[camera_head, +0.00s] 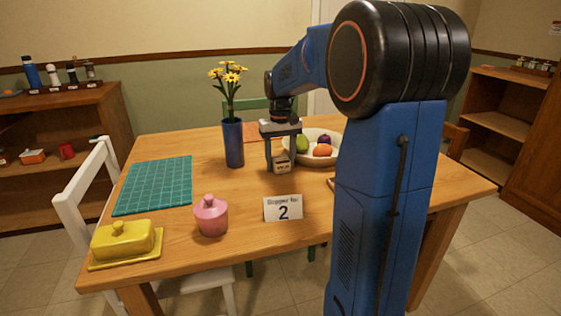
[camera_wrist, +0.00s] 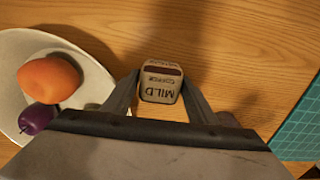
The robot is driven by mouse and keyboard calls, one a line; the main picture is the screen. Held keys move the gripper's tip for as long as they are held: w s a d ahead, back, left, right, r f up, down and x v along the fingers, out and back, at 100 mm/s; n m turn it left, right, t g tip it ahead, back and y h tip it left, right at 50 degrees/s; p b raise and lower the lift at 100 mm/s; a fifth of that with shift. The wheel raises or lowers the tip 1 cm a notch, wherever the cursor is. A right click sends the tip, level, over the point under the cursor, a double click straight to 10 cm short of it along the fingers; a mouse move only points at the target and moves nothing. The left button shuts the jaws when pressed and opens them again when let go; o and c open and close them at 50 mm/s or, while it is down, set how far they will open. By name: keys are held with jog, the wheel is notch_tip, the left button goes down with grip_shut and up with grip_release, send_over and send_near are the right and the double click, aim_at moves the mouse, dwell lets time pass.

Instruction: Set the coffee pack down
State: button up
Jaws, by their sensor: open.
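The coffee pack (camera_head: 282,167) is a small pale box with a dark band, on the wooden table between the vase and the fruit bowl. In the wrist view its label reads "MILD" on the coffee pack (camera_wrist: 161,84). My gripper (camera_head: 283,162) points down over it from above. In the wrist view my gripper (camera_wrist: 160,88) is open, with one finger on each side of the pack. A narrow gap seems to show beside the fingertips, but I cannot tell for sure whether they touch it.
A white bowl (camera_wrist: 88,112) with fruit stands close beside the pack. A blue vase (camera_head: 233,144) with yellow flowers, a teal mat (camera_head: 153,185), a pink jar (camera_head: 211,216), a number card (camera_head: 283,208) and a yellow butter dish (camera_head: 124,241) share the table. Bare wood lies in front of the pack.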

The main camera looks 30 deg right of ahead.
jog(key=shift+r, duration=0.1)
notch_tip(320, 180, up, 11)
jog(key=o, duration=0.4)
jog(key=shift+r, duration=0.55)
notch_tip(320, 180, up, 6)
jog(key=f+m, duration=0.1)
jog(key=m, duration=1.7)
send_over(280, 156)
notch_tip(280, 156, down, 11)
jog(key=shift+s+a+f, duration=0.1)
jog(key=shift+s, duration=0.05)
jog(key=f, duration=0.4)
jog(key=shift+s, duration=0.3)
jog(key=shift+f, duration=0.8)
